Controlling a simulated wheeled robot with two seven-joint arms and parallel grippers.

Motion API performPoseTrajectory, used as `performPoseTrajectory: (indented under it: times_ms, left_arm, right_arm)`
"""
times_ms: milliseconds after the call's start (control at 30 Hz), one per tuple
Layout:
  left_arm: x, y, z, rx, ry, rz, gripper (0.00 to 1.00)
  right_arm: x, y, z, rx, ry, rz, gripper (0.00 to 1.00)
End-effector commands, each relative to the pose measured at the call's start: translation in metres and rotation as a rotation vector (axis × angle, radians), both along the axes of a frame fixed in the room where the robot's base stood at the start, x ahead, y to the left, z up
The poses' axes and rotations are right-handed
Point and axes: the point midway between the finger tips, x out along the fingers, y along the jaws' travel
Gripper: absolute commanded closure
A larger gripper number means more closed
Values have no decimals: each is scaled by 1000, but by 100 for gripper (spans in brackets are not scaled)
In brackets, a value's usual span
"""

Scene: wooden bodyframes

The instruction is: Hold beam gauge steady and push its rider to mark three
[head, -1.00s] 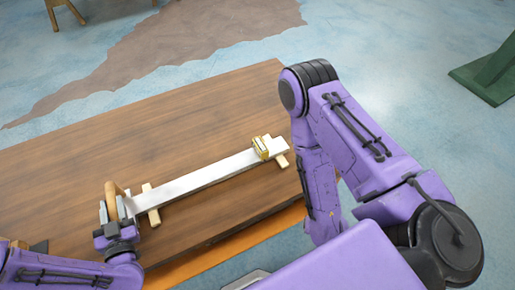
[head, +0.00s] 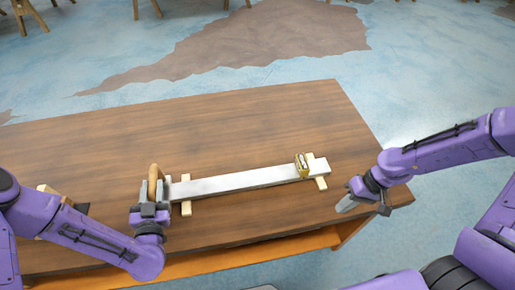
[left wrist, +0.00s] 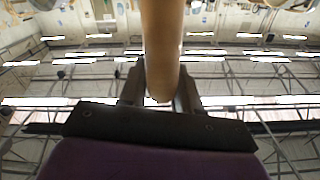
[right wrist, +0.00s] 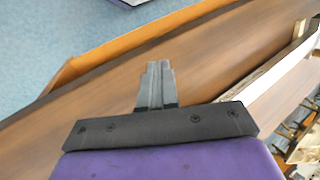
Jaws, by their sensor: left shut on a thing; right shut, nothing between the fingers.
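The beam gauge (head: 240,181) is a long pale bar lying across the wooden table on two light wooden feet. Its brass-coloured rider (head: 302,166) sits around the bar near the right end. Any marks on the bar are too small to read. My left gripper (head: 152,204) is shut on the upright wooden handle (head: 153,180) at the bar's left end; the handle also stands between the fingers in the left wrist view (left wrist: 162,45). My right gripper (head: 362,203) is shut and empty, to the right of the bar's right end and apart from it. In the right wrist view its fingers (right wrist: 155,82) are together.
The wooden table (head: 110,150) is clear behind the gauge. Its right edge lies near my right gripper. Wooden stools stand far back.

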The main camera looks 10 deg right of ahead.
Motion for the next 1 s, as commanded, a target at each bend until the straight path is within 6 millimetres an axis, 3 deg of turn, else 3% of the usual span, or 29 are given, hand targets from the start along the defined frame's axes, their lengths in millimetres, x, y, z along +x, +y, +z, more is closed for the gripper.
performPoseTrajectory:
  times_ms: [33,133,233,367,467,933,1000]
  left_arm:
    - [0,-1,-1,2,2,-3,100]
    - [0,-1,-1,2,2,-3,100]
    - [0,-1,0,2,0,-2,100]
    - [0,0,0,2,0,-2,100]
    - [0,0,0,2,0,-2,100]
    - [0,0,0,1,-1,0,100]
    - [0,0,1,1,-2,0,100]
  right_arm:
    - [36,-9,18,4,-132,14,100]
    - [90,-27,54,-3,-348,51,100]
    - [123,-40,82,-16,-493,74,100]
    - [139,-46,97,-27,-568,89,100]
    - [143,-42,90,-28,-570,92,100]
    - [174,-1,18,-29,-565,90,100]
    - [177,12,18,-28,-569,93,100]
